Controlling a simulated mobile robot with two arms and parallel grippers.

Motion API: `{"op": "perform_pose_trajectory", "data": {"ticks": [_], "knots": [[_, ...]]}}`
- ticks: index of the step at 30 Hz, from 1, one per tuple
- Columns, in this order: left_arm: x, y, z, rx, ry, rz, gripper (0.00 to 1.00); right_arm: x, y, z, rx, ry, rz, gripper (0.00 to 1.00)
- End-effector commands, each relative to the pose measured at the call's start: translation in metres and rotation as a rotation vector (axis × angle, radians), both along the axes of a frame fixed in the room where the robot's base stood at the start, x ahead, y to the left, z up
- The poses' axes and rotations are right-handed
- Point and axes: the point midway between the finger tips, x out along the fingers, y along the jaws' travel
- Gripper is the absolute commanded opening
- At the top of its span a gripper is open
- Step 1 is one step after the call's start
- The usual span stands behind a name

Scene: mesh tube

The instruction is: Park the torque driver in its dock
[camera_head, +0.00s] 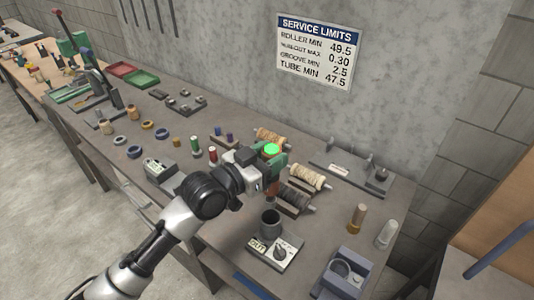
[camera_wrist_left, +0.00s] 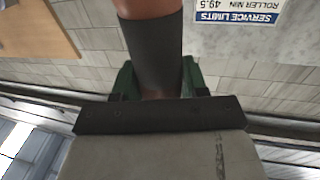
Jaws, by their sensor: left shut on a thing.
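My left gripper (camera_head: 272,170) has green fingers and is shut on the torque driver, held above the bench's front right part. The driver shows a bright green round top (camera_head: 271,150) and a red-brown lower part (camera_head: 271,188). In the left wrist view its dark grey sleeve (camera_wrist_left: 155,52) stands between the green fingers; its far end is cut off. Below it is a dark cup (camera_head: 269,222) on a pale base with a dial and lettering, apart from the driver. A blue-grey block with a round socket (camera_head: 341,269) stands farther right. I cannot tell which is the dock. My right gripper is out of view.
Wound spools (camera_head: 308,176) on stands sit close behind and right of the gripper. A brown cylinder (camera_head: 357,217) and a pale cylinder (camera_head: 386,234) stand near the right edge. Small reels and rings crowd the bench to the left.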

Motion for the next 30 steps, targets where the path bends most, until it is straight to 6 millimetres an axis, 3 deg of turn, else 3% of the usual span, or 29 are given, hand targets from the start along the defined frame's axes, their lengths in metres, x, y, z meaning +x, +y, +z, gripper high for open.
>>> {"op": "perform_pose_trajectory", "data": {"ticks": [16, 30], "knots": [[0.0, 0.0, -0.048, -0.004, -0.003, 0.001, 0.15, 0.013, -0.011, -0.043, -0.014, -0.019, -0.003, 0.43], [0.001, 0.0, -0.054, -0.003, -0.004, 0.002, 0.15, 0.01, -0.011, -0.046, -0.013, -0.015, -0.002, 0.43]]}}
